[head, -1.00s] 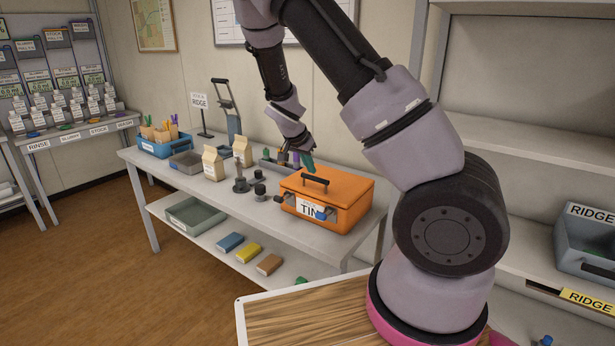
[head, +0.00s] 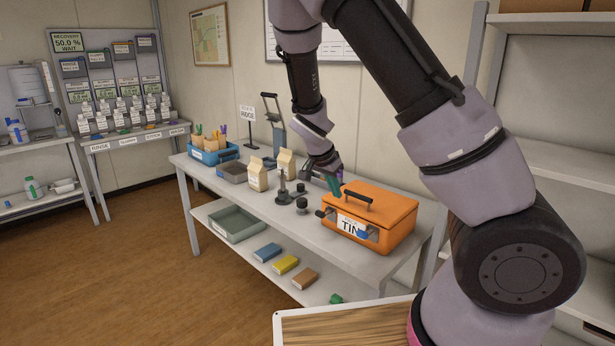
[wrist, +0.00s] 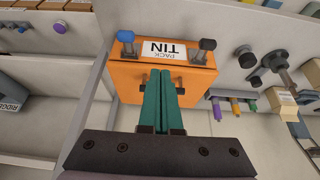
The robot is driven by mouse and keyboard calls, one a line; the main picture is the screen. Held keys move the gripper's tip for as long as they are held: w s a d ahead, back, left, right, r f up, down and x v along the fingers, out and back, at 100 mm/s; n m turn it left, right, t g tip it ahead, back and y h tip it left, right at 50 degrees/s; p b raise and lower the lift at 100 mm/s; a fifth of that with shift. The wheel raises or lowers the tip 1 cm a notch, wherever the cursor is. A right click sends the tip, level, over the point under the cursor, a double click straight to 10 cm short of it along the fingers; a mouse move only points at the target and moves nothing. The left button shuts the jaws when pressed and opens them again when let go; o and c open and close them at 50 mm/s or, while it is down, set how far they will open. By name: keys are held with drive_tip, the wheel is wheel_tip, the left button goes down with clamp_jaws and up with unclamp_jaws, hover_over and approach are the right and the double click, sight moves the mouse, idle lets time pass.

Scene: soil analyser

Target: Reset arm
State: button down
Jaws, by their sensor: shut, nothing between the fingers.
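My gripper (head: 333,184) hangs over the back of the white work table (head: 300,228), just left of the orange tin box in the head view. In the wrist view its two teal fingers (wrist: 162,80) are pressed together with nothing between them. The orange tin box (head: 388,212) is closed, with a dark handle on its lid and a white label reading TIN. In the wrist view the box (wrist: 128,80) lies behind the fingers, its label upside down and partly covered by nothing. Whether the fingers touch the box cannot be told.
Two cartons (head: 258,175), a blue caddy (head: 208,152), a grey tray (head: 232,172) and dark knobs (head: 283,188) stand left of the box. A green-grey bin (head: 237,225) and several coloured blocks (head: 286,265) lie on the lower shelf. The floor at left is clear.

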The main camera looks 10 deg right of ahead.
drive_tip(key=s+d+r+n+t+y, duration=0.2)
drive_tip(key=s+r+n+y, duration=0.1)
drive_tip(key=s+r, duration=0.8)
drive_tip(key=s+d+r+n+t+y, duration=0.2)
drive_tip(key=s+r, duration=0.9)
drive_tip(key=r, duration=0.7)
drive_tip(key=shift+s+d+n+y, duration=0.15)
drive_tip(key=shift+d+n+y, duration=0.35)
drive_tip(key=shift+d+n, duration=0.3)
